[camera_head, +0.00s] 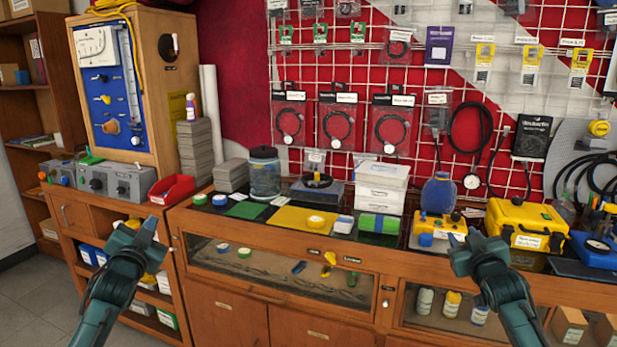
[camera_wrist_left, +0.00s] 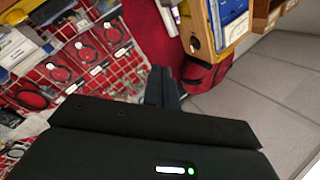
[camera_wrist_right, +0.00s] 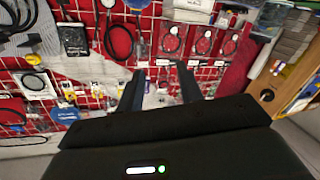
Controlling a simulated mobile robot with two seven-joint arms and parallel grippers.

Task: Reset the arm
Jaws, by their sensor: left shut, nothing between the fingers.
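My left gripper (camera_head: 142,232) is raised in front of the wooden bench at the left of the head view. Its fingers (camera_wrist_left: 162,86) are together in the left wrist view, with nothing between them. My right gripper (camera_head: 467,240) is raised in front of the counter at the right of the head view. Its two fingers (camera_wrist_right: 160,90) stand apart in the right wrist view, and no object is held between them. Neither gripper appears to touch anything.
The wooden counter (camera_head: 215,305) holds a yellow case (camera_head: 527,222), a glass jar (camera_head: 264,178) and a green roll (camera_head: 379,223). A red bin (camera_head: 172,190) and grey test units (camera_head: 110,182) stand left. Packaged tools hang on the wall grid (camera_head: 440,90). Floor (camera_head: 25,290) shows at lower left.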

